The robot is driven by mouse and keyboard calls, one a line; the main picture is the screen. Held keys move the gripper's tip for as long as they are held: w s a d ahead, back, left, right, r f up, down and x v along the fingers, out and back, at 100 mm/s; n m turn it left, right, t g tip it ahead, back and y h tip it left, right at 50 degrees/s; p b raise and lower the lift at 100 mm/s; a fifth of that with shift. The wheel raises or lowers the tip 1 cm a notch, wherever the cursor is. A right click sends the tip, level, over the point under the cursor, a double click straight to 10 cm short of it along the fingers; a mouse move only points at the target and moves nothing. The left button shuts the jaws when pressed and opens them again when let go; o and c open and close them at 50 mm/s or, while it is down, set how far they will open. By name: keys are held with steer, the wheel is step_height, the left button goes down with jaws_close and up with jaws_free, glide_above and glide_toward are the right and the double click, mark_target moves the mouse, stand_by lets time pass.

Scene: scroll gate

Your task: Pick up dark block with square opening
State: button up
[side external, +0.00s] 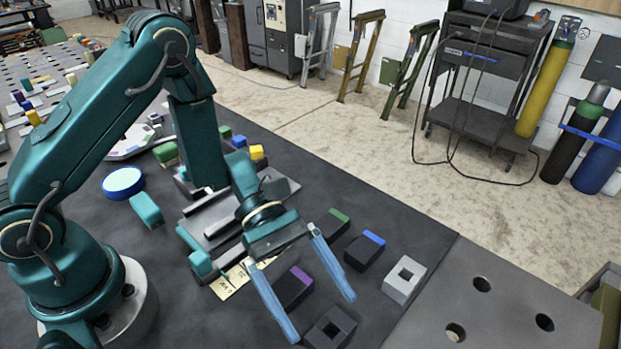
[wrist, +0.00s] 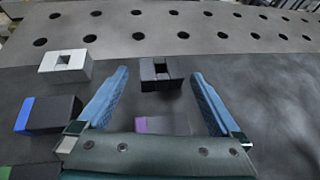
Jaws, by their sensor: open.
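The dark block with a square opening (side external: 331,328) lies on the dark mat near the bottom of the side view. In the wrist view the dark block (wrist: 160,74) sits ahead of my gripper, between the lines of its two fingers. My gripper (side external: 322,318) has two blue fingers spread wide, with nothing held between them. In the wrist view the open fingers (wrist: 158,85) frame a dark block with a purple end (wrist: 162,124), partly hidden by the gripper body. This purple-ended block (side external: 292,288) also lies between the fingers in the side view.
A light grey block with a square opening (side external: 404,280) lies right of my gripper. A blue-topped dark block (side external: 364,251) and a green-topped one (side external: 333,224) lie behind. A grey plate with round holes (side external: 500,315) borders the mat at right.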

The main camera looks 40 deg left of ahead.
steer(key=shift+x, duration=1.35)
jaws_close()
